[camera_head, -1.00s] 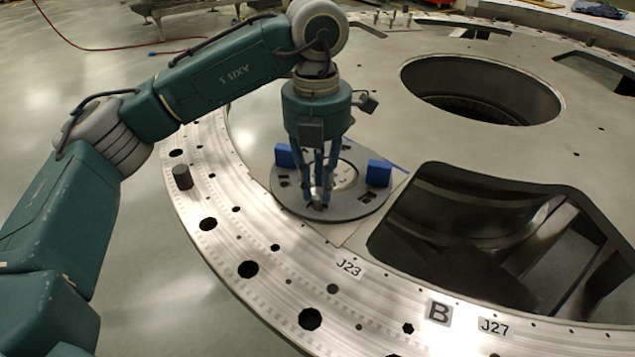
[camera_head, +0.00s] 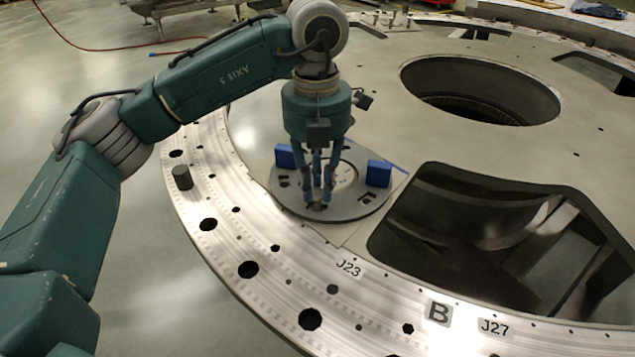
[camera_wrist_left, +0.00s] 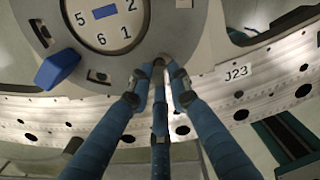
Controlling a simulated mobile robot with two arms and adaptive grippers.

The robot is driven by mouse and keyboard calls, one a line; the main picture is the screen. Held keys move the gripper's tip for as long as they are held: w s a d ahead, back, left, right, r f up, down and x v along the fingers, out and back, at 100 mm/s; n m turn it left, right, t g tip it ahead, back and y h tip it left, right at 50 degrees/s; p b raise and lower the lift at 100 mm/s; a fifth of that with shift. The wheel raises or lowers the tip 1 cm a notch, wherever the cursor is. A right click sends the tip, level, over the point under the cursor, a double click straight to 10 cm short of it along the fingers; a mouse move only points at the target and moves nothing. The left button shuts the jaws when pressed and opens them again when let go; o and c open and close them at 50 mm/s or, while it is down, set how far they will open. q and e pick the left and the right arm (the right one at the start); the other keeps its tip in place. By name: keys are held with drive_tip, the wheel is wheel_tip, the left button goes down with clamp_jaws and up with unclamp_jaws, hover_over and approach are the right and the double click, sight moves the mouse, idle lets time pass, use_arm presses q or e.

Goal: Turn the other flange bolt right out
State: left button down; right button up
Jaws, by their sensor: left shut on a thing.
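The flange (camera_head: 350,207) is a round dark grey plate lying on the turret plate. It carries a blue block on the left (camera_head: 285,156) and another on the right (camera_head: 379,173), around a pale numbered disc (camera_wrist_left: 103,25). My left gripper (camera_head: 321,204) points straight down at the flange's near edge, its blue fingers drawn together. In the left wrist view the fingertips (camera_wrist_left: 160,70) meet at the flange rim, shut on the flange bolt, which they almost wholly hide. My right gripper is in neither view.
A short dark cylinder (camera_head: 182,177) stands on the drilled outer ring, left of the flange. A large cutout (camera_head: 480,235) opens to the right, and a round opening (camera_head: 480,90) lies behind.

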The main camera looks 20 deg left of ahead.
use_arm(q)
drive_tip(key=shift+r+p, duration=0.65)
drive_tip(key=shift+r, duration=0.2)
drive_tip(key=shift+r+p, duration=0.4)
drive_tip(key=shift+r, duration=0.4)
drive_tip(key=shift+r+p, duration=0.85)
drive_tip(key=shift+r, duration=0.15)
drive_tip(key=shift+r+p, duration=0.6)
drive_tip(key=shift+r, duration=0.25)
drive_tip(key=shift+r, duration=0.1)
